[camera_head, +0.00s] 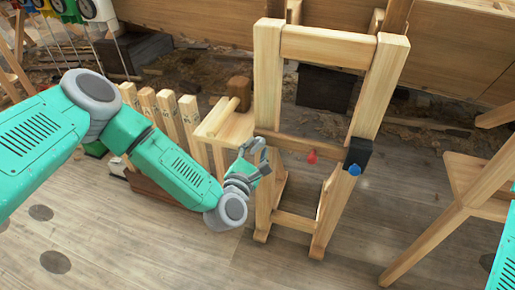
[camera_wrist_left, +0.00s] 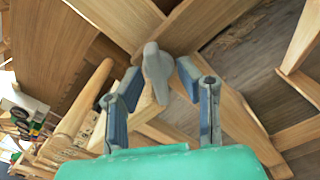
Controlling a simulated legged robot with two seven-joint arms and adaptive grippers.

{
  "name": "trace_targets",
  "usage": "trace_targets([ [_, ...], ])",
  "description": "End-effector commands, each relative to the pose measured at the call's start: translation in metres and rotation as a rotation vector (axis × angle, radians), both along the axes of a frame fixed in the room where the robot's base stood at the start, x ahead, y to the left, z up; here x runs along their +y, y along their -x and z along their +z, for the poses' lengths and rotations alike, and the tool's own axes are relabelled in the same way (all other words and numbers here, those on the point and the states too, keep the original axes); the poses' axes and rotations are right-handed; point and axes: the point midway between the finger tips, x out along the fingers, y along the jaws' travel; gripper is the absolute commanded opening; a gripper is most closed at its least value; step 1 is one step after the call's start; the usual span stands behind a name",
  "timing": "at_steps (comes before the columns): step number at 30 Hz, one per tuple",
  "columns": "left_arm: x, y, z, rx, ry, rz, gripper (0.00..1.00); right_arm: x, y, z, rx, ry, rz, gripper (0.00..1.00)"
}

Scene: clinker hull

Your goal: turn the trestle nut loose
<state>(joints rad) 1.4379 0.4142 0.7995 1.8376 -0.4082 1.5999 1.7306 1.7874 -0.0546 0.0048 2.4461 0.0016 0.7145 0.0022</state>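The wooden trestle (camera_head: 268,80) stands upright in the middle of the head view. The trestle nut (camera_wrist_left: 154,68) is a grey winged piece in the left wrist view, on the trestle's wood. My left gripper (camera_head: 258,158) is at the trestle's left leg in the head view. In the left wrist view its two blue-padded fingers (camera_wrist_left: 158,76) are apart, one on each side of the nut. I see gaps beside the nut, but cannot tell how deep it sits between the fingers. In the head view the gripper hides the nut. My right gripper is out of view.
A red knob (camera_head: 312,156) and a black block (camera_head: 358,152) with a blue knob (camera_head: 355,170) are on the trestle. Upright wooden pieces (camera_head: 168,112) stand at left. Another wooden stand (camera_head: 470,180) is at right. The plank floor (camera_head: 130,240) in front is clear.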

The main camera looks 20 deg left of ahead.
Motion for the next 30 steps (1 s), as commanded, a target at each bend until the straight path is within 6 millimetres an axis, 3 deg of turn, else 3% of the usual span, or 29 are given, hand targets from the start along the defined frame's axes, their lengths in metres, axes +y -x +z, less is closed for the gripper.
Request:
trace_targets([
  [15,0.002,0.097,-0.003,0.006,0.000,-0.002,0.31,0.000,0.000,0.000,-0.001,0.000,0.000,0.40],
  [21,0.003,0.113,-0.002,0.004,0.000,0.000,0.31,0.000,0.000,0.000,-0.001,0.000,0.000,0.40],
  [30,0.003,0.114,-0.002,0.004,-0.001,0.000,0.31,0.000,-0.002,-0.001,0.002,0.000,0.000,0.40],
])
